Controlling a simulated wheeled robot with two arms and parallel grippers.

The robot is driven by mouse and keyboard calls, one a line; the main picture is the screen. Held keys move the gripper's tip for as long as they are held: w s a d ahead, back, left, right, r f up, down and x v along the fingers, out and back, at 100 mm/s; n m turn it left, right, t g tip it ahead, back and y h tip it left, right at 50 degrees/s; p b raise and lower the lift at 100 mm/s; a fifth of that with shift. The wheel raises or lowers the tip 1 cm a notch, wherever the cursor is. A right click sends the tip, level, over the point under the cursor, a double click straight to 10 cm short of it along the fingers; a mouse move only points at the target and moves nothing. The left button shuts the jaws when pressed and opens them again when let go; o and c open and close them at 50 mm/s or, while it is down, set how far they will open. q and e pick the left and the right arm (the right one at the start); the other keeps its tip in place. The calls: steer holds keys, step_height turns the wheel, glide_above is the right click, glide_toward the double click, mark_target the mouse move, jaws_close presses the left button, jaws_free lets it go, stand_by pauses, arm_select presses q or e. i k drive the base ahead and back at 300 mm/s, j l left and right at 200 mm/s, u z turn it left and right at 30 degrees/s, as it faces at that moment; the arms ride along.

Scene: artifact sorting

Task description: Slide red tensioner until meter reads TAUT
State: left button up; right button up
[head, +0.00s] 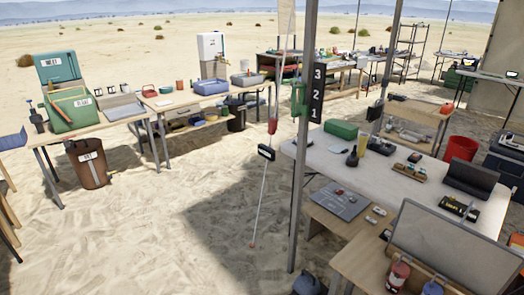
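The red tensioner (272,126) is a small red piece on a thin slanted line beside the metal canopy pole (298,190). A small black meter box (266,153) with a pale face sits on the same line, just below the tensioner. Its reading is too small to make out. The line runs down to a small red end (252,245) at the sand. Neither of my grippers shows in the head view.
A black sign (318,92) reading 3, 2, 1 and a green fitting (298,98) are on the pole. A white table (400,178) with several items stands right of it. Open sand (150,235) lies left of the line.

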mark_target(272, 129)
steer(key=j+z, duration=0.1)
steer(key=j, duration=0.35)
steer(key=i+j, duration=0.2)
steer(key=i, duration=0.2)
steer(key=i+j, duration=0.25)
steer(key=i, duration=0.2)
steer(key=i+j, duration=0.2)
steer(key=i, duration=0.2)
steer(key=u, duration=0.05)
